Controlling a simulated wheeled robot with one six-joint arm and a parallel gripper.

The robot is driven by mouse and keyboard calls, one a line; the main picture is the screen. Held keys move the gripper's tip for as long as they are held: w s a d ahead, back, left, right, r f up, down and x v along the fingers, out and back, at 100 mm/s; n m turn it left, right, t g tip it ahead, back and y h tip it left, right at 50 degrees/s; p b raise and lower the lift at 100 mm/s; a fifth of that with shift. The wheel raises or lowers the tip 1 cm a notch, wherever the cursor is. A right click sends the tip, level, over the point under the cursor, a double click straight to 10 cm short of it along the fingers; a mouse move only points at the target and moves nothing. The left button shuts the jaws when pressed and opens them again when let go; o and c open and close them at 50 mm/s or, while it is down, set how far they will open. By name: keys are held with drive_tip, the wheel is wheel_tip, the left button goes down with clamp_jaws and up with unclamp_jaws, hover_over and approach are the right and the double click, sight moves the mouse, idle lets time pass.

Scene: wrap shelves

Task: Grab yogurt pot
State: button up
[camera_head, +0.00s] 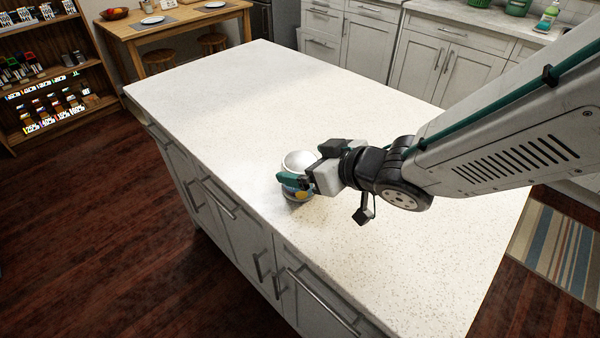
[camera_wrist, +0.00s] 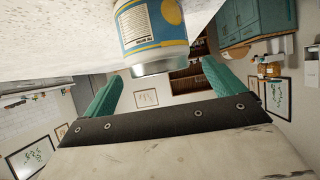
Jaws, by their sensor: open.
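The yogurt pot (camera_head: 297,192) stands upright on the white island counter, close to its left edge. In the wrist view the pot (camera_wrist: 153,30) appears upside down, beyond and between the open fingertips (camera_wrist: 160,80). I cannot tell whether a finger touches it. The far finger is partly hidden in the head view.
The island counter (camera_head: 220,90) is otherwise bare. A wooden table (camera_head: 180,22) with plates and stools stands at the back left. A lit wooden shelf (camera_head: 55,80) stands at the far left. Kitchen cabinets (camera_head: 440,60) line the back right.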

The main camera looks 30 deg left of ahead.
drive_tip(key=shift+x, duration=1.45)
drive_tip(key=c, duration=1)
